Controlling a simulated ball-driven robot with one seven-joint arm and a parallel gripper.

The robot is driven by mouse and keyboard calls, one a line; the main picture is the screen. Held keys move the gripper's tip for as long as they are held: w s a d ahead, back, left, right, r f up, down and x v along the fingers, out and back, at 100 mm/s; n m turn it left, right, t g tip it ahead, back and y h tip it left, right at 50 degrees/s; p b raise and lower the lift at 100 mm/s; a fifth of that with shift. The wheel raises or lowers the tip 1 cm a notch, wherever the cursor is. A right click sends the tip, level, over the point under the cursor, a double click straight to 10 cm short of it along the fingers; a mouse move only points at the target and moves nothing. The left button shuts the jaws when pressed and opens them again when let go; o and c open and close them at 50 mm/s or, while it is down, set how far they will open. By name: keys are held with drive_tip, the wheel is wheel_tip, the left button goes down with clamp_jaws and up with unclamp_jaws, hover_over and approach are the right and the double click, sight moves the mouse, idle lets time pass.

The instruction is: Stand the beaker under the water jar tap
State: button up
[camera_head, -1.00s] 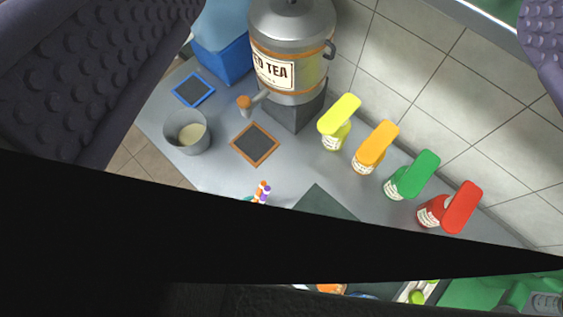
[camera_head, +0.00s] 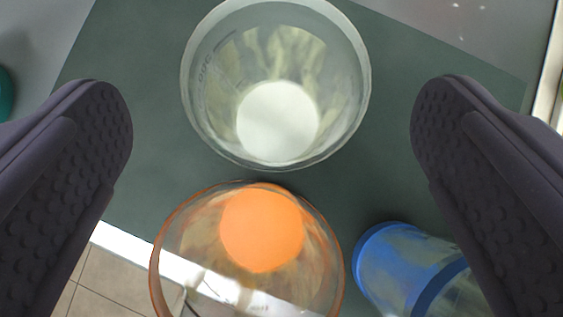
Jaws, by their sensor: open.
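A clear beaker (camera_head: 345,60) with faint markings on its wall and a white round bottom stands on a dark green mat (camera_head: 150,125), seen from above. My gripper (camera_head: 272,100) is open, its two dark studded fingers apart on the left and right of the beaker, with gaps on both sides. Nothing is held. How far the fingertips are above the beaker's rim is hard to tell. The water jar and its tap are not in view now.
An orange-rimmed clear vessel (camera_head: 170,240) with an orange bottom stands close below the beaker in the picture. A blue-banded clear vessel (camera_head: 400,265) is at the lower right, near the right finger. A teal item (camera_head: 4,95) shows at the left edge.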

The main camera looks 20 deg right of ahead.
sight(276, 44)
drive_tip(key=x, duration=0.2)
drive_tip(key=b+x, duration=0.2)
drive_tip(key=x, duration=0.1)
drive_tip(key=shift+s+f, duration=0.15)
drive_tip(key=shift+f, duration=0.4)
drive_tip(key=shift+w+d+f, duration=0.1)
drive_tip(key=shift+w, duration=0.15)
drive_tip(key=c, duration=1.3)
wheel_tip(276, 44, up, 18)
drive_tip(key=p, duration=0.8)
drive_tip(key=shift+c, duration=0.2)
drive_tip(key=s+a+f+n+y+b, duration=0.1)
drive_tip(key=a+f+b, duration=0.3)
drive_tip(key=a+f, duration=0.7)
drive_tip(key=s+a+n, duration=0.1)
drive_tip(key=a, duration=0.2)
drive_tip(key=shift+a+y, duration=0.35)
drive_tip(key=shift+y, duration=0.05)
drive_tip(key=shift+s, duration=0.1)
